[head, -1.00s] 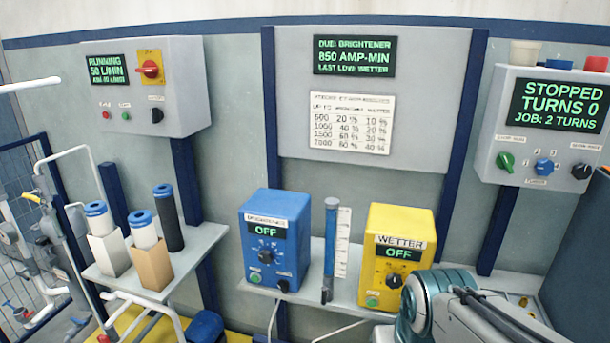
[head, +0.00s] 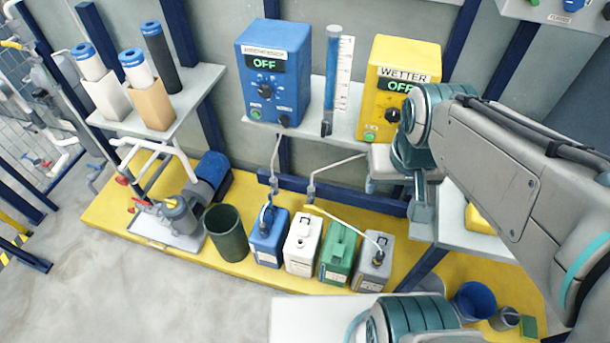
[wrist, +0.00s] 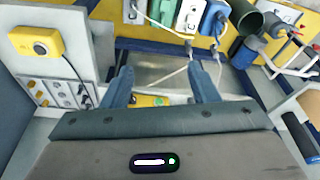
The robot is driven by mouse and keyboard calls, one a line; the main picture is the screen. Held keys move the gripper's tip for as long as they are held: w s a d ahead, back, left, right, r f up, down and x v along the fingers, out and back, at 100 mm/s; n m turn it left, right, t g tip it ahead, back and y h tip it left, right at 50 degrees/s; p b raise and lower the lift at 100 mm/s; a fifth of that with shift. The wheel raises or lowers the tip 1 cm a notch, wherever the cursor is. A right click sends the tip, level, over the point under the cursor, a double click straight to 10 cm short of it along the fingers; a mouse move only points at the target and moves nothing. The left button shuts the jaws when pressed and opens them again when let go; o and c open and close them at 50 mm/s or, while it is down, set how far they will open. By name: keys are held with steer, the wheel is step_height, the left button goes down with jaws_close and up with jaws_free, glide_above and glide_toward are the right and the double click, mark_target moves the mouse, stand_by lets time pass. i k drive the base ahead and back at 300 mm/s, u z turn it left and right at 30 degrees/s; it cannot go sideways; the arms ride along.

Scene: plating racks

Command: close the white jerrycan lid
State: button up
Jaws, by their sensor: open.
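The white jerrycan (head: 302,248) stands on the yellow platform between a blue jerrycan (head: 268,240) and a green jerrycan (head: 338,256). A small dark spot shows on its top; at this size I cannot tell how the lid sits. The white jerrycan also shows at the top of the wrist view (wrist: 190,17). My gripper (wrist: 162,85) is open, with nothing between its fingers, and well apart from the jerrycans. In the head view I cannot make out its fingers.
A grey jerrycan (head: 372,265) with a hose stands right of the green one. A dark green bin (head: 226,236) is at the left. A shelf above holds the blue (head: 272,75) and yellow (head: 397,90) dosing boxes. Hoses hang over the jerrycans. Floor in front is clear.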

mark_target(303, 230)
steer(key=z, duration=0.85)
steer(key=k, duration=0.85)
steer(key=u, duration=0.95)
steer(key=i, duration=0.5)
steer(key=z, duration=0.05)
